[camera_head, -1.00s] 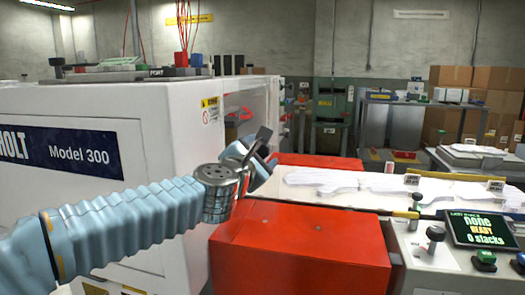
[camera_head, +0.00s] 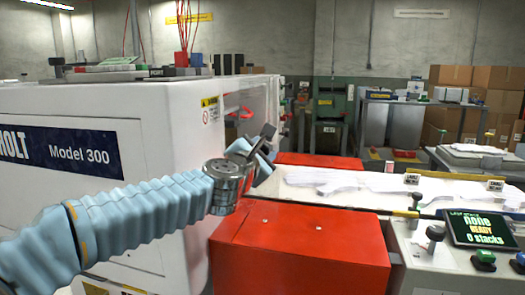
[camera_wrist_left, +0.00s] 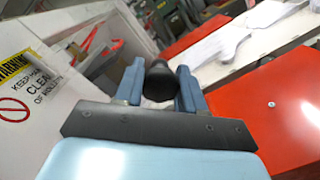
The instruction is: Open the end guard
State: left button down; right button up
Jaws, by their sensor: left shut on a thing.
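The white Model 300 machine (camera_head: 140,105) stands at left, with an open end where red parts show inside. My left gripper (camera_head: 262,142) is at this end, above the red covers. In the left wrist view my left gripper (camera_wrist_left: 158,84) is shut on a dark rounded knob (camera_wrist_left: 158,80), which sits between the two blue fingers. I cannot clearly tell the end guard's panel from the machine's end; the gripper hides part of that area. My right gripper is not in view.
A red cover (camera_head: 300,250) lies below my left arm, with another red cover (camera_head: 305,159) behind the belt. White glove-shaped pieces lie on the white belt (camera_head: 375,200). A control panel with a screen (camera_head: 478,229) stands at right.

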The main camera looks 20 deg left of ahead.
pick_arm(q)
jog(key=shift+s+a, duration=0.25)
jog(key=shift+s, duration=0.35)
jog(key=shift+s+a, duration=0.25)
jog(key=shift+s, duration=0.35)
jog(key=c, duration=0.7)
grip_release()
jog(key=shift+o, duration=0.2)
jog(key=s, duration=1.4)
jog(key=shift+a+p, duration=0.25)
jog(key=shift+p, duration=0.05)
